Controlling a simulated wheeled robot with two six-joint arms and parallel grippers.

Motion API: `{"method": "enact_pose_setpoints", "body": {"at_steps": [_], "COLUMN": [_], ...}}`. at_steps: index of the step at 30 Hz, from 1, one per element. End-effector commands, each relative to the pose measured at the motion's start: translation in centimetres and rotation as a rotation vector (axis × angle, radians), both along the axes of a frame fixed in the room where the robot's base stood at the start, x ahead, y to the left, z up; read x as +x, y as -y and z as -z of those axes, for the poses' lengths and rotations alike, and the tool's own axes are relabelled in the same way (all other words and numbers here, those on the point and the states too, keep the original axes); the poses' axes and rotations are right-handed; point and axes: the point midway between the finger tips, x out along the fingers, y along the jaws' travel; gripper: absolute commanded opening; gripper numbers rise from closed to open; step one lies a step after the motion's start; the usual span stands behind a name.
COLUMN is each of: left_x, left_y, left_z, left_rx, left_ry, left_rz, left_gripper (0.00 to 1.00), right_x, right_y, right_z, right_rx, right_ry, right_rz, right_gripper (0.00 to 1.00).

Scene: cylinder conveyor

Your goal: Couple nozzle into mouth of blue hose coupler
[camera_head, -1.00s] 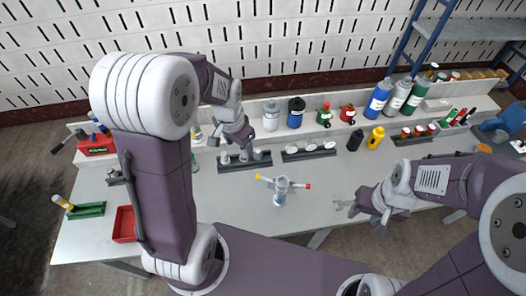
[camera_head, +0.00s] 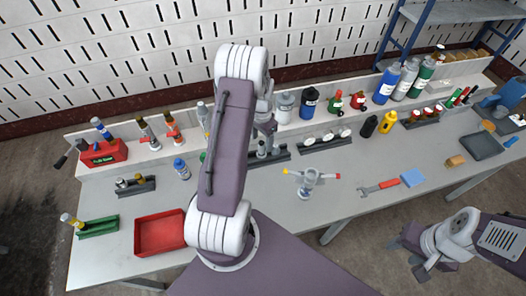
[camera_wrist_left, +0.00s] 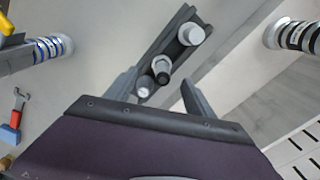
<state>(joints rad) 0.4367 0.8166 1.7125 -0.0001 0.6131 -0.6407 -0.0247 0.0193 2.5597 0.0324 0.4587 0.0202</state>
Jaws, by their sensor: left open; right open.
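My left gripper (camera_head: 266,126) is over the back of the bench, partly hidden by my arm. In the left wrist view its open fingers (camera_wrist_left: 158,92) are on either side of the near end of a dark rack (camera_wrist_left: 180,28). The rack holds a white cylinder (camera_wrist_left: 192,34), a grey piece with a dark tip (camera_wrist_left: 162,68) and a small pale piece (camera_wrist_left: 143,88). A blue-topped grey cylinder (camera_head: 182,170) stands left of the rack. I cannot tell which piece is the nozzle or the blue hose coupler. My right gripper (camera_head: 430,268) is open and empty at the lower right.
A grey stand with yellow and red tips (camera_head: 309,180) is right of the rack. Bottles line the back shelf. The front middle is clear.

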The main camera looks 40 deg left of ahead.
Motion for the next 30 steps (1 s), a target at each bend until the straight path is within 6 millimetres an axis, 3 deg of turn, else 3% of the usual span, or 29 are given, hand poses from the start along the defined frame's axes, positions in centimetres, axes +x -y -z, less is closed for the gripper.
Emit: {"method": "enact_pose_setpoints", "body": {"at_steps": [3,10,18,25,30], "left_x": [0.0,0.0,0.3,0.3,0.3], "left_y": [0.0,0.0,-0.3,-0.3,-0.3], "left_z": [1.7,3.0,7.2,7.5,7.5], "left_rx": [-0.002,-0.001,-0.001,0.0,0.0], "left_ry": [-0.002,-0.002,-0.001,0.001,0.001], "left_rz": [0.0,0.0,0.0,0.001,0.001], "left_gripper": [0.63,0.63,0.63,0.63,0.15], "right_x": [0.0,0.0,0.0,0.0,0.0], "right_y": [0.0,0.0,0.0,0.0,0.0], "right_z": [-0.3,-0.6,-1.2,-1.1,-1.1], "right_rx": [0.0,0.0,0.0,0.0,0.0], "right_ry": [0.0,0.0,0.0,0.0,0.0], "right_rz": [0.0,0.0,0.0,0.0,0.0], "right_gripper": [0.46,0.46,0.46,0.46,0.46]}}
